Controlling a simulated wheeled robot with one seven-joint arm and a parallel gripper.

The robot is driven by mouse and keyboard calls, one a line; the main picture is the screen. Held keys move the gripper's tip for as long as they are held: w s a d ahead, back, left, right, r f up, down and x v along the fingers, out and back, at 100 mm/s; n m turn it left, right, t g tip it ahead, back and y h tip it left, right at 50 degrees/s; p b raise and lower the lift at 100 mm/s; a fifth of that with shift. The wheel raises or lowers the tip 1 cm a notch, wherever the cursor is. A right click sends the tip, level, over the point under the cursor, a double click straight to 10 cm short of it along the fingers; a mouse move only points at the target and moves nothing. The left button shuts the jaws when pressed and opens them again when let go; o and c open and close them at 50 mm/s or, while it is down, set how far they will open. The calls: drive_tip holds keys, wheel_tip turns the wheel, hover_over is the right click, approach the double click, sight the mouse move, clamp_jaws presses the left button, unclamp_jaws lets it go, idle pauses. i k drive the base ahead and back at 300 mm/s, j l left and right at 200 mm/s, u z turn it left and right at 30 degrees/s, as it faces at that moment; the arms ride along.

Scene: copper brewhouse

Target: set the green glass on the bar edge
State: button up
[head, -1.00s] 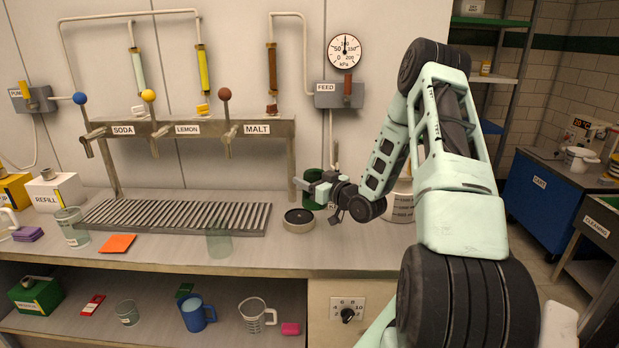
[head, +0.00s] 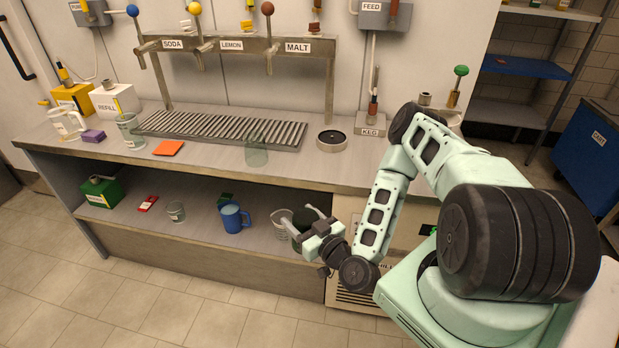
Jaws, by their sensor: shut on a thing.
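My gripper (head: 308,224) is shut on a dark green glass (head: 302,218). It holds the glass in front of the lower shelf, below the level of the bar top. The gripper's fingers and wrist hide part of the glass. The bar (head: 222,164) runs across the view, and its front edge is above and behind the gripper. A clear, faintly green-tinted glass (head: 256,154) stands on the bar near the front edge, in front of the drip grate.
The front strip right of the tinted glass is bare. A blue mug (head: 233,217) and a measuring jug (head: 281,226) stand on the lower shelf.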

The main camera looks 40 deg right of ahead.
sight(219, 156)
drive_tip(key=i+j, duration=0.15)
drive_tip(key=j, duration=0.15)
drive_tip(key=i+j+z, duration=0.15)
drive_tip(key=i+j, duration=0.2)
drive_tip(key=j, duration=0.25)
drive_tip(key=i+j+z, duration=0.1)
drive_tip(key=j, duration=0.2)
drive_tip(key=i, duration=0.05)
